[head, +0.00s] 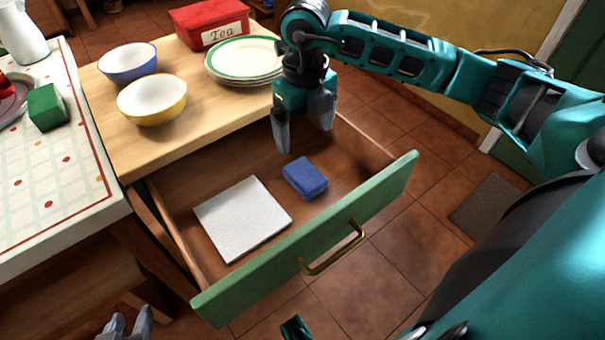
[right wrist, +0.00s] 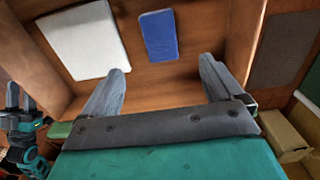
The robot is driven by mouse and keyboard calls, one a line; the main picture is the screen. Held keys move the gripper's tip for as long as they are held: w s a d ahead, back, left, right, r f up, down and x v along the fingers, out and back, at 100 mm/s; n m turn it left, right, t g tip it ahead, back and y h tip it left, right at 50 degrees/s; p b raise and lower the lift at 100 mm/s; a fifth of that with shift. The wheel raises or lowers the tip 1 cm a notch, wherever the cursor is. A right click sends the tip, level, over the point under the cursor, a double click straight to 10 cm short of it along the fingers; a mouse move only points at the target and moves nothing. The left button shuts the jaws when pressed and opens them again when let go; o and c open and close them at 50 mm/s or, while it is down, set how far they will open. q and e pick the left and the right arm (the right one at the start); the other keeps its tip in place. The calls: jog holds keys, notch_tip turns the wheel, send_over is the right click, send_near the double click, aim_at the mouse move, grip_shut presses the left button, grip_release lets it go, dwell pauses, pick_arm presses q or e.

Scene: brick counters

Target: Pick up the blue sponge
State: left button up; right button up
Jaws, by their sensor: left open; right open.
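The blue sponge (head: 305,177) lies flat in the open drawer (head: 230,179), to the right of a white square cloth or pad (head: 242,218). In the right wrist view the sponge (right wrist: 159,35) shows beyond and between my fingers, apart from them. My right gripper (head: 306,138) points down, open and empty, over the back part of the drawer, a little above the sponge. It also shows open in the right wrist view (right wrist: 160,92). My left gripper (head: 126,325) is low at the bottom left edge of the head view, open and empty, only its fingertips visible.
The drawer's green front (head: 310,245) has a brass handle (head: 333,249). On the wooden counter (head: 205,118) stand a blue bowl (head: 128,63), a yellow bowl (head: 152,100), stacked plates (head: 245,60) and a red tea tin (head: 208,24). A green block (head: 46,107) sits on the left tiled counter.

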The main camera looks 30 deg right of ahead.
jog(key=b, duration=0.1)
send_over(304, 173)
notch_tip(304, 173, down, 7)
jog(key=shift+s+f, duration=0.15)
jog(key=f+b, duration=0.1)
jog(key=f, duration=0.4)
jog(key=shift+w+f+b, duration=0.15)
jog(key=shift+w+b, duration=0.05)
jog(key=shift+b, duration=0.2)
jog(key=shift+c, duration=0.6)
jog(key=c, duration=1)
